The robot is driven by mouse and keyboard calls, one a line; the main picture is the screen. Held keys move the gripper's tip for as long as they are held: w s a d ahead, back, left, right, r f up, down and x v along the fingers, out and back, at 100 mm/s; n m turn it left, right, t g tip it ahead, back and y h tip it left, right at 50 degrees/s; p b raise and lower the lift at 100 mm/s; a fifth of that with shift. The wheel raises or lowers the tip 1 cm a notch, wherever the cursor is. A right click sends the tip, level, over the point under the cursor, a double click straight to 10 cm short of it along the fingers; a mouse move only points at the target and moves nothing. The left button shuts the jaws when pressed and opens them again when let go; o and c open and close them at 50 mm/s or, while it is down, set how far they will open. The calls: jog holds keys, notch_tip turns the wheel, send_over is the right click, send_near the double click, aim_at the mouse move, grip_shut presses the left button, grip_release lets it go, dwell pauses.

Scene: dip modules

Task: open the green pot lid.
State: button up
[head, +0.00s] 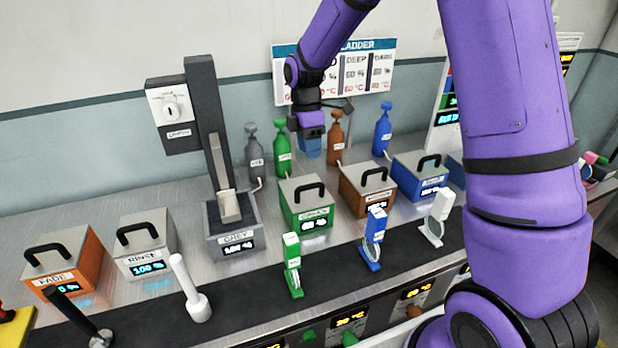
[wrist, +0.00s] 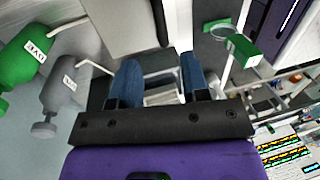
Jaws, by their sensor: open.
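The green pot (head: 307,215) stands on the counter in the middle of the head view. Its flat grey lid (head: 290,191) lies closed on top, with a black arched handle (head: 309,190). My gripper (head: 310,147) hangs above and behind the pot, near the bottles, apart from the handle. In the wrist view its two blue fingers (wrist: 160,80) are spread with a gap between them and hold nothing. A grey lid surface (wrist: 112,25) and a black handle (wrist: 160,22), probably the green pot's, show ahead of the fingers.
The grey tank (head: 233,235) with a tall post stands left of the green pot; the brown pot (head: 366,190) stands right. The green bottle (head: 282,150) and grey bottle (head: 254,155) stand behind. A green clip tool (head: 292,262) stands in front, on the dark strip.

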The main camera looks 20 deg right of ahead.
jog(key=f, duration=0.3)
jog(key=s+f, duration=0.1)
jog(key=f, duration=0.5)
jog(key=shift+s, duration=0.4)
grip_shut()
